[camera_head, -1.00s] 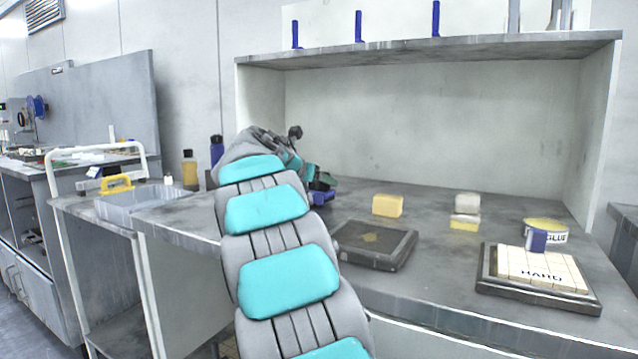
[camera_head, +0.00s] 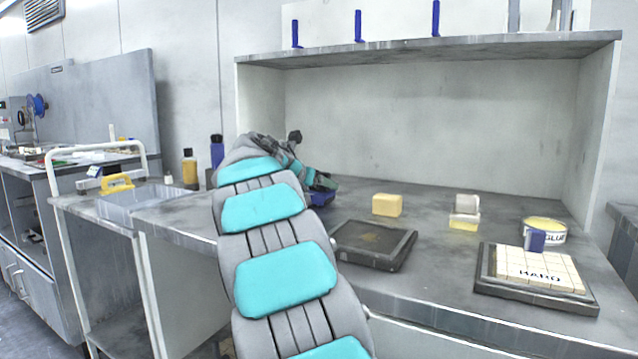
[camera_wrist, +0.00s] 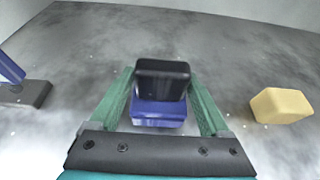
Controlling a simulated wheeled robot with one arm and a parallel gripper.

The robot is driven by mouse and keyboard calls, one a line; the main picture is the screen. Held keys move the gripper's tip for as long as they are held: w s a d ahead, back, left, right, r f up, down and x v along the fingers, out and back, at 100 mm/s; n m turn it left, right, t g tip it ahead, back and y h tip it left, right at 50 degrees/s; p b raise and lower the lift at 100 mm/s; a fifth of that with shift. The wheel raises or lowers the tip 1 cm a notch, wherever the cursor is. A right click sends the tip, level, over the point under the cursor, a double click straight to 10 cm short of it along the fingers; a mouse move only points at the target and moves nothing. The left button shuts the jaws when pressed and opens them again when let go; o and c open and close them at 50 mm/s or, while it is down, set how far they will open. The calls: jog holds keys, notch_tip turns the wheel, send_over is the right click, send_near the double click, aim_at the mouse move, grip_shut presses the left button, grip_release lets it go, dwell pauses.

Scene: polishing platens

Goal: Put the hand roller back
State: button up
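A blue block-like thing with a black rounded top, which looks like the hand roller (camera_wrist: 160,112), sits between the green fingers of my gripper (camera_wrist: 161,75) in the wrist view. The fingertips come close to both sides of its black part; I cannot tell whether they touch or press on it. In the head view my gripper (camera_head: 320,180) is low over the back left of the worktop, and some blue of that thing (camera_head: 322,198) shows just under it. A tilted blue piece on a dark grey base (camera_wrist: 25,90) stands at the left edge of the wrist view.
A yellow block (camera_wrist: 281,106) lies right of my gripper, also visible in the head view (camera_head: 387,205). A dark square plate (camera_head: 372,262) lies in front. Further right are a stacked block pair (camera_head: 465,221), a glue tin (camera_head: 545,231) and a tiled plate (camera_head: 500,288). An overhead shelf (camera_head: 430,46) spans the back.

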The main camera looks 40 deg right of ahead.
jog(key=shift+f, duration=0.15)
dwell(0.3)
jog(key=shift+w+r, duration=0.1)
jog(key=shift+r, duration=0.35)
jog(key=v, duration=1.2)
jog(key=shift+r, duration=0.3)
